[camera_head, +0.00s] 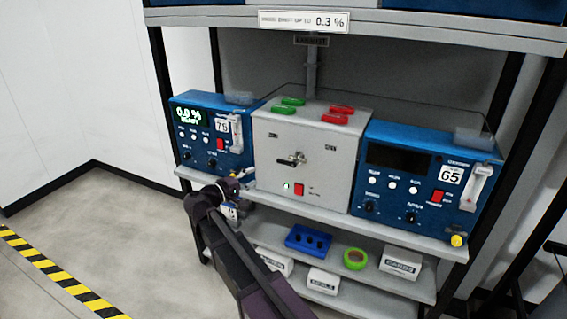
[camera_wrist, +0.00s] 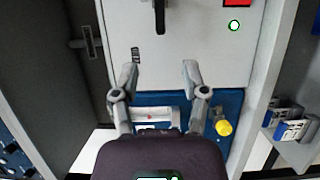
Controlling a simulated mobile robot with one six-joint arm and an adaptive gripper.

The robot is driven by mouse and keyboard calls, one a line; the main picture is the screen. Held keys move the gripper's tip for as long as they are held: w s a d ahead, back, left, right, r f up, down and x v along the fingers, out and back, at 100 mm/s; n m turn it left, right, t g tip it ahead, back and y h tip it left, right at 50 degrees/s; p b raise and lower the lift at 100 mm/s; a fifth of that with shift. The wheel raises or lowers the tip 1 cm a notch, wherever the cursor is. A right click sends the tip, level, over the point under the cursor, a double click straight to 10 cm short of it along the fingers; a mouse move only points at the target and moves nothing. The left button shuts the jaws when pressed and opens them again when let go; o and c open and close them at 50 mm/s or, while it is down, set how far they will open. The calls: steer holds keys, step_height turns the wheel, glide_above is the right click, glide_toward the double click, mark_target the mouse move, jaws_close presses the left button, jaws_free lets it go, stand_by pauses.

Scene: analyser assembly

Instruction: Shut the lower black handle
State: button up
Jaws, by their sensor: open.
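A black handle (camera_wrist: 159,15) on a pale grey panel shows at the top of the wrist view, cut off by the frame edge. In the head view, a dark handle with a metallic part (camera_head: 293,160) sits on the front of the grey box (camera_head: 330,150). I cannot tell for certain that this is the lower black handle. My gripper (camera_wrist: 160,68) is open and empty, its fingers apart below the handle in the wrist view and not touching it. In the head view my gripper (camera_head: 242,180) is at the left analyser's lower right corner, beside the grey box.
Blue analysers stand left (camera_head: 213,130) and right (camera_head: 415,175) of the box. A red switch (camera_head: 299,189) is below the handle. A yellow knob (camera_wrist: 223,127) is close to my right finger.

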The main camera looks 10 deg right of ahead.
mark_target(282, 163)
steer(key=x, duration=1.3)
steer(key=shift+d, duration=0.25)
jaws_close()
steer(key=shift+d, duration=0.15)
